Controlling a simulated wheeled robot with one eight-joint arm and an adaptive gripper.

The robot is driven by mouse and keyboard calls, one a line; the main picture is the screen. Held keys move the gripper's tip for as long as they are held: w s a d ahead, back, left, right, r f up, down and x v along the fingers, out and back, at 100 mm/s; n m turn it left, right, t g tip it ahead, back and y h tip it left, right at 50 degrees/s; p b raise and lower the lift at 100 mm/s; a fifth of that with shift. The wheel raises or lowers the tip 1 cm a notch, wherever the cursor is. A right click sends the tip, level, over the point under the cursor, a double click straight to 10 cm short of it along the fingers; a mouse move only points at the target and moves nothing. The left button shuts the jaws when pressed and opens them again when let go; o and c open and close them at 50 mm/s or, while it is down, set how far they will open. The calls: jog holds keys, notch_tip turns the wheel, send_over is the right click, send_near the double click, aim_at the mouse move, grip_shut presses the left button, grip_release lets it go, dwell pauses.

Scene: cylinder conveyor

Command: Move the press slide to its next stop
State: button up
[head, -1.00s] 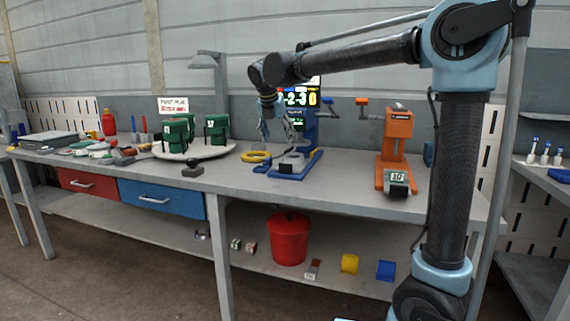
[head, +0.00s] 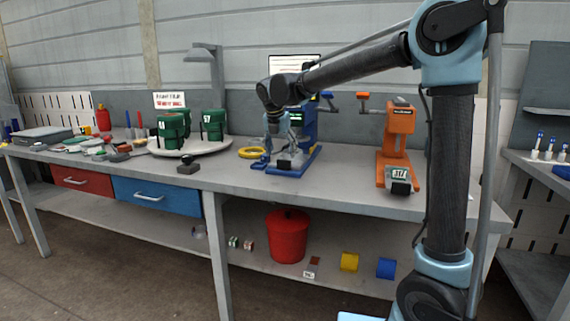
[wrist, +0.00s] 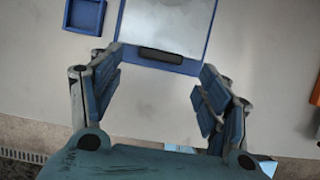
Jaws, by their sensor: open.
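The blue press (head: 309,122) stands on the bench with its blue base (head: 312,160) in front. In the wrist view, a pale grey plate (wrist: 168,22) with a black handle bar (wrist: 161,55) at its near edge lies in a blue frame (wrist: 190,68); it looks like the slide. In the head view the black handle (head: 285,164) shows low at the base. My gripper (wrist: 159,62) is open and empty, its fingers on either side of the handle in the picture. I cannot tell the height between them. In the head view my gripper (head: 278,145) partly hides the plate.
An orange press (head: 398,135) stands to the right. A yellow ring (head: 252,153) and a small blue tray (head: 260,163) lie left of the blue base; the tray also shows in the wrist view (wrist: 84,15).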

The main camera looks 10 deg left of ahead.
aim_at(283, 161)
jog(key=shift+x, duration=3.15)
jog(key=shift+c, duration=0.6)
jog(key=c, duration=1.4)
jog(key=w, duration=0.8)
jog(key=shift+w+d+r, duration=0.1)
jog(key=shift+d, duration=0.2)
jog(key=o, duration=1.5)
jog(key=v, duration=1.1)
jog(key=shift+r, duration=0.35)
